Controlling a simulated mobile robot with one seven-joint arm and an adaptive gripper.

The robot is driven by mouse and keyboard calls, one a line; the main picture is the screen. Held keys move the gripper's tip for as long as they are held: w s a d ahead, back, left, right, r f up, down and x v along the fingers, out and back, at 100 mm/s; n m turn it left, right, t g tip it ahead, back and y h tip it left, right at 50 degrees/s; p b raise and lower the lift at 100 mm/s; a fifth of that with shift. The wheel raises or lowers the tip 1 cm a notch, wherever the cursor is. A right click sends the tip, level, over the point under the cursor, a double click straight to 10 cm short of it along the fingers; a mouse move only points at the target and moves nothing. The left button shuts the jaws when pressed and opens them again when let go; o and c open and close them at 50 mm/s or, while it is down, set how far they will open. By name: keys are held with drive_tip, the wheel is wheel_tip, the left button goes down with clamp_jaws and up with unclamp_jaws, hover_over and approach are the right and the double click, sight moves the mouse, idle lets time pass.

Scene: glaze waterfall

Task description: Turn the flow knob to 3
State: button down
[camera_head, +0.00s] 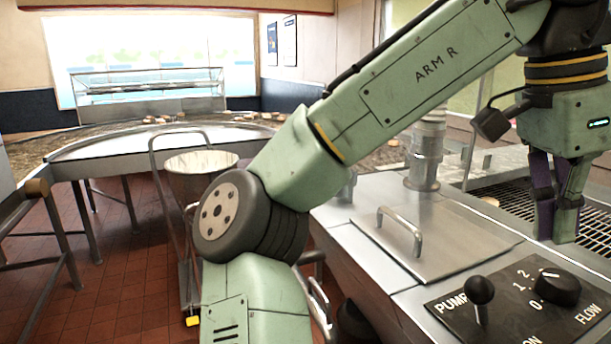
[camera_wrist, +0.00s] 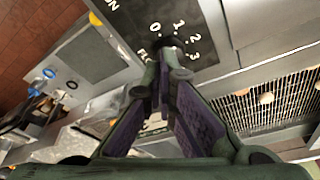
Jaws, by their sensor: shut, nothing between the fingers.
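The flow knob (camera_head: 557,289) is a round black knob on the dark control panel (camera_head: 505,322) at the lower right. A short white mark shows on its upper left side; I cannot tell exactly which number it meets. The printed 0, 1 and 2 show to its left. In the wrist view, 0, 1, 2 and 3 surround the dark knob (camera_wrist: 173,41), which is partly hidden by the fingertips. My gripper (camera_head: 558,230) is shut and empty, pointing down above and behind the knob. Its fingertips (camera_wrist: 164,80) meet near the knob in the wrist view; contact cannot be told.
A black ball-topped pump lever (camera_head: 481,291) stands left of the knob. A steel lid with a raised handle (camera_head: 400,230) lies behind the panel. A metal grate (camera_head: 510,203) lies behind my gripper. A bucket on a trolley (camera_head: 200,165) stands on the floor at left.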

sight(559, 285)
drive_tip(key=shift+a+f+b+x, duration=0.15)
drive_tip(key=shift+a+x, duration=0.1)
drive_tip(key=shift+x, duration=0.85)
drive_tip(key=shift+a+b+x, duration=0.1)
drive_tip(key=shift+a+x, duration=0.2)
drive_tip(key=shift+x, duration=0.85)
drive_tip(key=shift+a+f+b+x, duration=0.15)
drive_tip(key=shift+a+x, duration=0.1)
drive_tip(key=shift+x, duration=0.85)
drive_tip(key=shift+r, duration=0.1)
drive_tip(key=shift+w+p, duration=0.2)
drive_tip(key=shift+p, duration=0.25)
drive_tip(key=shift+w, duration=0.7)
drive_tip(key=shift+w+d, duration=0.2)
drive_tip(key=shift+w, duration=0.25)
drive_tip(key=shift+w+d, duration=0.1)
drive_tip(key=shift+w, duration=0.1)
drive_tip(key=shift+w, duration=0.1)
